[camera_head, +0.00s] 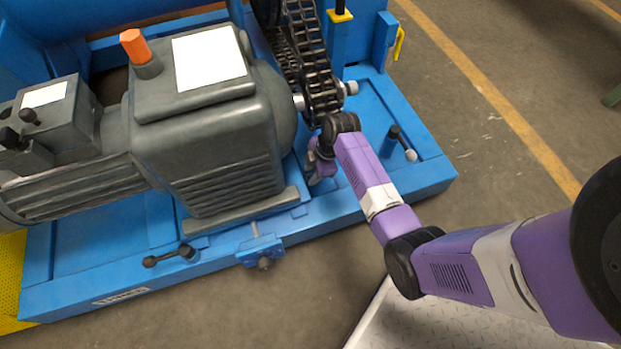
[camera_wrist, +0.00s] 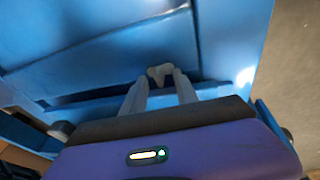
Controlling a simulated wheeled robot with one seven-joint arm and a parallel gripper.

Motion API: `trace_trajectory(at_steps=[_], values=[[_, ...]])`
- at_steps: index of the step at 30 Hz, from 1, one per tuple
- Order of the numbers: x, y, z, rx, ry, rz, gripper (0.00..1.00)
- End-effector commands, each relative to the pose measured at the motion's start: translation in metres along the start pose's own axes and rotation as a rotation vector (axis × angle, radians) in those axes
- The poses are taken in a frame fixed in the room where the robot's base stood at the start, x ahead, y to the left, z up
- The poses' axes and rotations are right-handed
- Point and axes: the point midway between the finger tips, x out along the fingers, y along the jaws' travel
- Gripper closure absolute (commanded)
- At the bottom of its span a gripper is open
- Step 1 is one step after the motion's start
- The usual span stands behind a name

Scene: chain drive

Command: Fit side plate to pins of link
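A small pale grey piece, apparently the side plate (camera_wrist: 160,73), shows between my fingertips in the wrist view. My gripper (camera_wrist: 160,80) appears shut on it, with a finger against each side. Blue surface lies beyond the plate. In the head view my gripper (camera_head: 316,172) hangs over the blue base, just below the lower end of the chain (camera_head: 312,72), and its fingers are mostly hidden by my wrist. The dark chain runs down around a sprocket beside the motor. The link and its pins cannot be made out, and the wrist view does not show the chain.
The grey motor (camera_head: 215,130) stands close left of my gripper. A blue post with a yellow top (camera_head: 341,30) rises behind the chain. A dark handle (camera_head: 401,142) stands on the blue base (camera_head: 432,165) to the right. Open floor (camera_head: 490,150) lies beyond the base.

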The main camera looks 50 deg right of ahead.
Motion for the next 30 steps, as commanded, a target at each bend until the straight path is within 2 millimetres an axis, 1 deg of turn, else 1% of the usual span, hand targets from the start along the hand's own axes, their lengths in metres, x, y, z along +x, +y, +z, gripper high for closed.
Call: trace_trajectory(at_steps=[4,8,9,10,25,30], values=[[-0.0007,0.0002,0.0,0.0,0.0,0.0,0.64],[-0.0007,0.0001,0.0001,0.0,0.0,0.0,0.9],[-0.0007,0.0001,0.0001,0.0,0.0,0.0,0.98],[-0.0007,0.0001,0.0001,0.0,0.0,0.0,1.0],[-0.0002,-0.0003,0.0006,0.0,-0.001,0.0,1.0],[-0.0038,0.0004,-0.0003,0.0,-0.001,0.0,1.0]])
